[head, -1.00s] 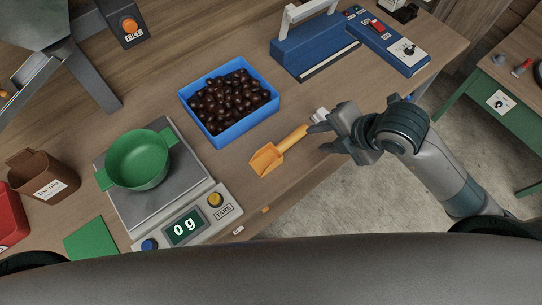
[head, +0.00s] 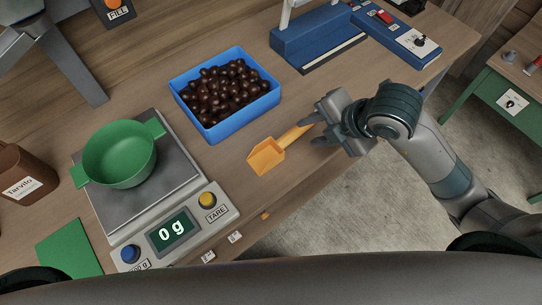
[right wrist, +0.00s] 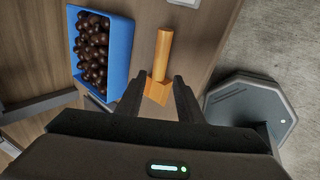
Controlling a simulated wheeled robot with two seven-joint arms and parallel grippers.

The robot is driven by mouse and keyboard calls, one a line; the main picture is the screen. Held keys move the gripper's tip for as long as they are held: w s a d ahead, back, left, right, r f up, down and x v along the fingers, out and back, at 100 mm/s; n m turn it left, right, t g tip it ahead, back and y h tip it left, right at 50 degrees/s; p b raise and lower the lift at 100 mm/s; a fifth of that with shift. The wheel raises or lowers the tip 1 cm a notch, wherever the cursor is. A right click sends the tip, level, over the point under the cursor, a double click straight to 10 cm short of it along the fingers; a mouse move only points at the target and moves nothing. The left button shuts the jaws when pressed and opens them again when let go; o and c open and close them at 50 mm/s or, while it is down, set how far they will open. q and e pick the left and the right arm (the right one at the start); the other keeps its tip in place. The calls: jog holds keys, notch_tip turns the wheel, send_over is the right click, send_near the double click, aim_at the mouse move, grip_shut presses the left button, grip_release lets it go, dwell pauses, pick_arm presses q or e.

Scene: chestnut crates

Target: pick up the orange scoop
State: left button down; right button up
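The orange scoop (head: 267,156) lies on the wooden table, right of and in front of the blue crate. Its handle points up and right toward my right gripper (head: 318,124), which hides the handle's end in the head view. In the right wrist view the scoop's handle (right wrist: 163,52) shows beyond the fingers. The scoop's lower part appears between the fingertips of my right gripper (right wrist: 158,88). That gripper is open and empty, and its fingers are apart. I cannot tell its exact height over the scoop. My left gripper is not in view.
A blue crate (head: 222,132) full of chestnuts stands behind the scoop. A scale (head: 205,232) reading 0 g carries a green pot (head: 120,156) at left. A blue sealer (head: 316,52) stands at the back. The table's front edge runs close to the scoop.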

aim_at(293, 136)
jog(key=shift+p+x, duration=0.65)
jog(key=shift+x, duration=1.9)
jog(key=shift+w+a+f+p, duration=0.1)
jog(key=shift+w+f+p, duration=0.1)
jog(key=shift+p, duration=0.1)
jog(key=p+x, duration=0.1)
jog(key=x, duration=0.2)
jog(key=shift+w+a+f+p, duration=0.1)
jog(key=shift+w+f+p, duration=0.1)
jog(key=shift+f+p, duration=0.15)
jog(key=shift+w+a+f, duration=0.15)
jog(key=shift+f, duration=0.2)
